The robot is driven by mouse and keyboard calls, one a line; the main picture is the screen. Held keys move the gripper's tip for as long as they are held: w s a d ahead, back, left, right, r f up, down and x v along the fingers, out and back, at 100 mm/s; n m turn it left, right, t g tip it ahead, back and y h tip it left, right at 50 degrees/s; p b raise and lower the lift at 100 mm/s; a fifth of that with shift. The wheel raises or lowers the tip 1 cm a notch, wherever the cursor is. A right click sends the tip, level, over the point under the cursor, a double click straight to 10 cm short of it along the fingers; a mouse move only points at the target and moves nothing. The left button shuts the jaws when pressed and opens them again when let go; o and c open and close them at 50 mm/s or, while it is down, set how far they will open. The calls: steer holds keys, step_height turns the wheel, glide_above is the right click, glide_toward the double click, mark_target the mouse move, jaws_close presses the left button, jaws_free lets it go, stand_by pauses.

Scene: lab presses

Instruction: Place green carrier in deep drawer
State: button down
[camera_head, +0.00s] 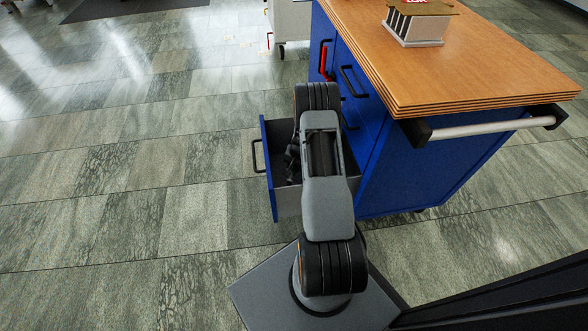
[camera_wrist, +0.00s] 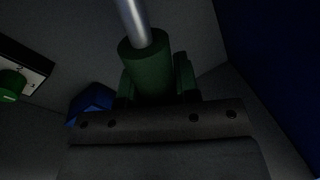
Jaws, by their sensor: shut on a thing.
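The deep drawer (camera_head: 268,185) of the blue cabinet is pulled open, its front facing left. My arm reaches down over it in the head view and hides much of its inside. In the dark wrist view, my gripper (camera_wrist: 155,98) is shut on the green carrier (camera_wrist: 150,68), a green cylinder with a pale metal rod (camera_wrist: 134,18) rising from its end. Grey walls surround it in that view, looking like the drawer's inside. I cannot tell whether the carrier touches the drawer floor. The carrier is hidden in the head view.
A white part with a green knob (camera_wrist: 12,84) and a blue object (camera_wrist: 92,101) lie close to the gripper in the wrist view. The blue cabinet (camera_head: 430,160) has a wooden top (camera_head: 480,60) and a side rail. The floor left of the drawer is clear.

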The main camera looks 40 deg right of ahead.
steer(key=shift+f, duration=0.4)
steer(key=shift+f, duration=0.1)
steer(key=c, duration=1.3)
jaws_free()
steer(key=shift+f, duration=0.15)
steer(key=o, duration=0.5)
steer(key=shift+c, duration=0.2)
